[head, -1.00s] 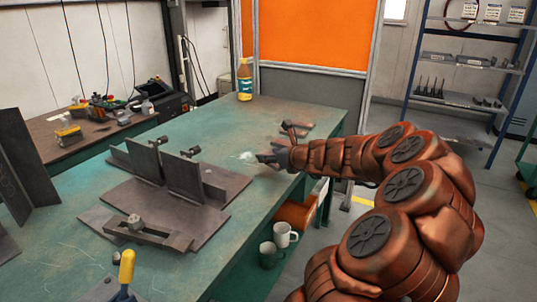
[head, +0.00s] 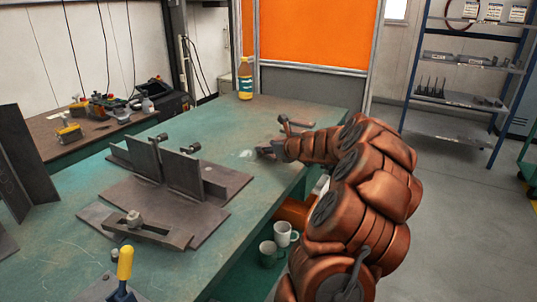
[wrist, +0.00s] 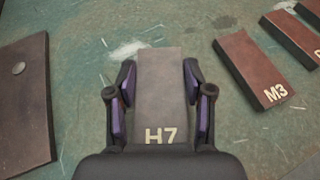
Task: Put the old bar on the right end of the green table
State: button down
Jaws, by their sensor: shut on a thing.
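A flat brown bar marked H7 (wrist: 161,85) lies between the two fingers of my gripper (wrist: 160,72) in the wrist view. The fingers are shut on its sides. The bar is at or just above the green table; I cannot tell whether it touches. In the head view my gripper (head: 268,152) is low over the green table (head: 225,130), right of the steel fixture. A bar marked M3 (wrist: 262,75) lies on the table to the right in the wrist view, with another bar (wrist: 293,38) beyond it. None is visibly marked as old.
A steel fixture with upright plates (head: 180,175) stands left of my gripper. A yellow bottle (head: 245,78) stands at the table's far edge. Mugs (head: 283,234) sit on a lower shelf under the near edge.

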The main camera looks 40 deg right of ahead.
jog(key=shift+f, duration=0.75)
jog(key=shift+f, duration=0.15)
jog(key=shift+c, duration=2.2)
grip_release()
jog(key=shift+s+r, duration=0.25)
jog(key=shift+s, duration=0.1)
jog(key=p+v, duration=0.2)
jog(key=v, duration=0.8)
jog(key=shift+s+r, duration=0.1)
jog(key=shift+s, duration=0.05)
jog(key=shift+s+r, duration=0.15)
jog(key=shift+s, duration=0.3)
